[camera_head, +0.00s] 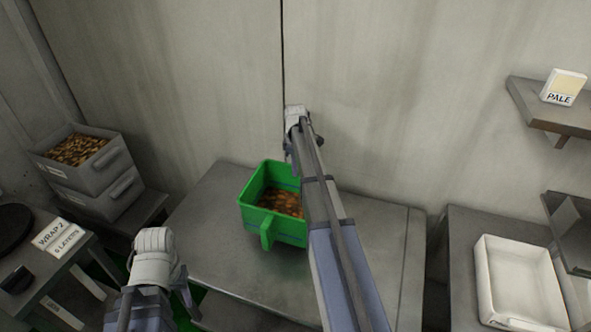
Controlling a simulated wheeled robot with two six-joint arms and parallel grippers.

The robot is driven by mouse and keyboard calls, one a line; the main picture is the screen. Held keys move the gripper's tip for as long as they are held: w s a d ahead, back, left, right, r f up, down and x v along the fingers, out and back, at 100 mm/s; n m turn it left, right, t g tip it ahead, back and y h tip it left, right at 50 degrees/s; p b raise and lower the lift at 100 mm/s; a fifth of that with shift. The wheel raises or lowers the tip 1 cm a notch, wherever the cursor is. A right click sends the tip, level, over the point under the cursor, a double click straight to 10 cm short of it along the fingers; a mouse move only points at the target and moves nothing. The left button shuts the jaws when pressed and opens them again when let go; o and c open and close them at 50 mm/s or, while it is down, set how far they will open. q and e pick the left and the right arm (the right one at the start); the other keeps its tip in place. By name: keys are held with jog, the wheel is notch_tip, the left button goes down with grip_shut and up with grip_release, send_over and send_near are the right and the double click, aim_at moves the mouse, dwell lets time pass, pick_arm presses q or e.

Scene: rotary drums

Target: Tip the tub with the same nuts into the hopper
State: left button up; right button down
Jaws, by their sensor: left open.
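A green tub (257,222) holding brown nuts (281,202) stands on a grey metal table, with a handle on its near side. My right arm reaches across the table from the bottom and covers the tub's right side. My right gripper (291,148) is at the tub's far side, near its back rim. Its jaws are mostly hidden, and I cannot tell whether they touch the tub. My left gripper (160,290) is open, in front of the table's left edge and apart from the tub. No hopper can be made out.
Two stacked grey tubs (98,172) stand at left, the top one holding brown nuts. A "WRAP 2, 5 LAYERS" sign (60,237) sits on a small table at left. A white tray (518,281) is at right, below a shelf with a "PALE" card (563,88). The table (377,240) is clear right of my arm.

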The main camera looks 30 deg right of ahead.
pick_arm(q)
notch_tip(320, 180, up, 5)
jog(key=p, duration=0.4)
pick_arm(e)
notch_tip(320, 180, up, 5)
jog(key=shift+f, duration=0.1)
notch_tip(320, 180, down, 4)
jog(key=b, duration=0.5)
jog(key=shift+f, duration=0.25)
pick_arm(q)
notch_tip(320, 180, down, 4)
jog(key=shift+f, duration=0.25)
pick_arm(e)
jog(key=shift+r, duration=0.1)
jog(key=shift+a, duration=0.1)
